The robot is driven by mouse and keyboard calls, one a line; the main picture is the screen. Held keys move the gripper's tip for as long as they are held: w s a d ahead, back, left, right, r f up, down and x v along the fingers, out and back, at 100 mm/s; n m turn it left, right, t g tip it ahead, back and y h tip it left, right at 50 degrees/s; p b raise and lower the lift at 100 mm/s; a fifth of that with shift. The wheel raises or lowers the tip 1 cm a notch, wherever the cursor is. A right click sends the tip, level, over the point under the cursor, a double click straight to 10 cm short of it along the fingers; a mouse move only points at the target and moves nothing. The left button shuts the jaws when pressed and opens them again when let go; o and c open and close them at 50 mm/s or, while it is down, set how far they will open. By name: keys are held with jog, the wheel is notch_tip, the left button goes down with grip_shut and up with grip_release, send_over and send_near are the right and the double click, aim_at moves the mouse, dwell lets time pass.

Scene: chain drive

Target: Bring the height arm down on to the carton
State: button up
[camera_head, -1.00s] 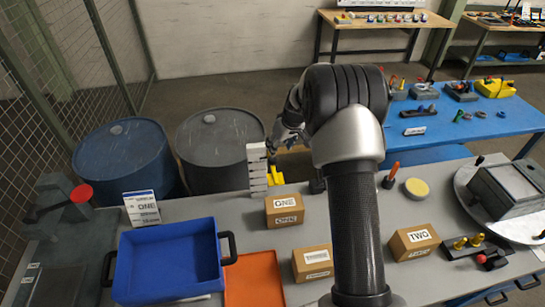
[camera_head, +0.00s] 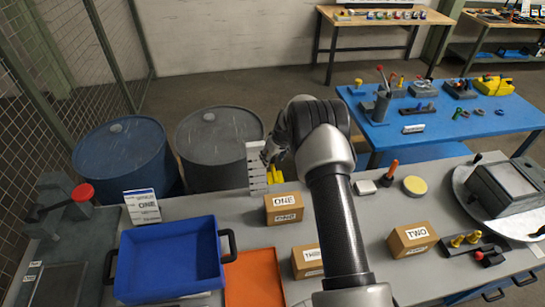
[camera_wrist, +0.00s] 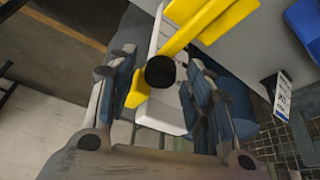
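The yellow height arm (camera_head: 276,175) sits on an upright white graduated post (camera_head: 256,170) at the far edge of the grey table. In the wrist view the yellow height arm (camera_wrist: 190,32) carries a round black knob (camera_wrist: 160,71). The carton marked ONE (camera_head: 284,201) stands just in front of the post; the height arm appears above its top, and contact cannot be told. My gripper (camera_head: 271,150) is beside the post's upper part. In the wrist view my gripper (camera_wrist: 158,66) is open, its fingers spread either side of the knob and post, with no visible grip.
Carton TWO (camera_head: 413,240) and another carton (camera_head: 306,261) stand nearer. A blue bin (camera_head: 168,258) and orange mat (camera_head: 254,278) lie left. Two drums, blue (camera_head: 122,155) and grey (camera_head: 215,145), stand behind the table. A yellow disc (camera_head: 415,186) lies right.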

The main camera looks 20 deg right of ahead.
grip_shut()
dwell(0.4)
notch_tip(320, 180, down, 15)
jog(key=b, duration=1.4)
jog(key=shift+s, duration=0.1)
jog(key=shift+o, duration=0.3)
grip_release()
